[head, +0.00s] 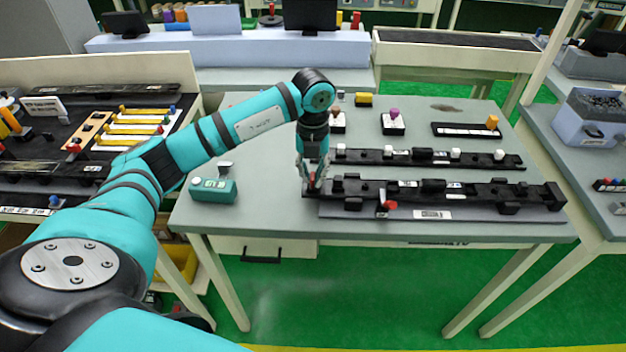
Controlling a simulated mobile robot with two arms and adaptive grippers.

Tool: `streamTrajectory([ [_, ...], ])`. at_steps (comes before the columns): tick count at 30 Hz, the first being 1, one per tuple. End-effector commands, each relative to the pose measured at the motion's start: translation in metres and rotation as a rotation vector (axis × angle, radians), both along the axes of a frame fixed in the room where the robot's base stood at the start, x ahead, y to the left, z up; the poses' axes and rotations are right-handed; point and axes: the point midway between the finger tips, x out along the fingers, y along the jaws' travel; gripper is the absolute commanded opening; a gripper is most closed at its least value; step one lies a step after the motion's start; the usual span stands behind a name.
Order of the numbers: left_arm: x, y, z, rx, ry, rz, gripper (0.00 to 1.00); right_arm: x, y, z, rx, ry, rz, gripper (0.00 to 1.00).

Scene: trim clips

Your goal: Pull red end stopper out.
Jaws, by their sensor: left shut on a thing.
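My left gripper (315,184) points down at the left end of the front black trim rail (470,190). It is shut on a small red piece, the red end stopper (313,181), which shows only partly between the fingers. The stopper is at the rail's left end; I cannot tell whether it is still seated there. Another red piece (388,205) sits at the rail's front edge, right of the gripper. My right gripper is not in view.
A second black rail (480,160) with white knobs lies behind the front one. A teal box (213,189) stands at the table's left. Small blocks with purple (395,113) and orange (492,121) knobs stand at the back. The table (265,205) is clear front left.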

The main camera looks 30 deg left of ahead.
Motion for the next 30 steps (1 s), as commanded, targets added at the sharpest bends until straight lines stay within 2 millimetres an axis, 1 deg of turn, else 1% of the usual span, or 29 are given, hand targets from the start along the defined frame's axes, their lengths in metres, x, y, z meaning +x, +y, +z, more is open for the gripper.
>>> streamTrajectory([
  [1,0.001,0.0,0.003,-0.001,-0.006,0.001,0.0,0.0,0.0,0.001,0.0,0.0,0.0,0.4],
  [8,0.001,0.0,0.01,0.0,-0.006,0.001,0.0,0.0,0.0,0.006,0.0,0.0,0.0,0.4],
  [30,0.001,0.0,0.054,0.0,-0.004,0.001,0.0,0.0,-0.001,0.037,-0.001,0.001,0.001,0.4],
])
